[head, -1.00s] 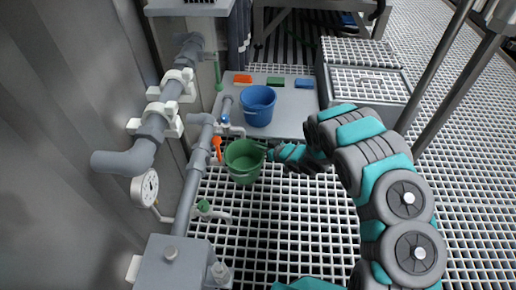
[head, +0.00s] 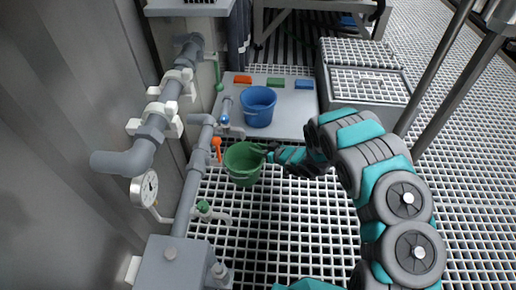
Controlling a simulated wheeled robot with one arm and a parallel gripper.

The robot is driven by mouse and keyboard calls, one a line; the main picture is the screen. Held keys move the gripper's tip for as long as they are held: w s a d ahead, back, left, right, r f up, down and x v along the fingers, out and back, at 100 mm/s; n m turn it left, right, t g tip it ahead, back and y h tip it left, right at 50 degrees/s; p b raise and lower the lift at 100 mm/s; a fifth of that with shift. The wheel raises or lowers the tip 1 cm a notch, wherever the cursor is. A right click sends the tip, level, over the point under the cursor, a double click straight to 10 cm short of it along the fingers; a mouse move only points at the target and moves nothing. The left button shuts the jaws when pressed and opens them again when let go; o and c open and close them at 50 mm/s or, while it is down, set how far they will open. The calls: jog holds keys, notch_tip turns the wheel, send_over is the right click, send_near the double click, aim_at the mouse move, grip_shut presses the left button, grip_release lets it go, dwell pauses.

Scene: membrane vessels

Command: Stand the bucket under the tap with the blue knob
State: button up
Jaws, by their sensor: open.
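A green bucket (head: 241,173) stands upright on the grating, just below the tap with the blue knob (head: 225,119) in the picture. The tap's short spout points right, towards the bucket's far rim; I cannot tell whether its mouth is over the opening. My gripper (head: 268,152) is at the bucket's right rim, with its jaws open; they are small and dark, so I cannot tell whether they touch the rim. A second bucket, blue (head: 258,108), stands on the grey board behind. A tap with a green knob (head: 203,206) is nearer to me on the same pipe.
Grating in front of the bucket is clear.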

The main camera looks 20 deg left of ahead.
jog(key=shift+r, duration=0.15)
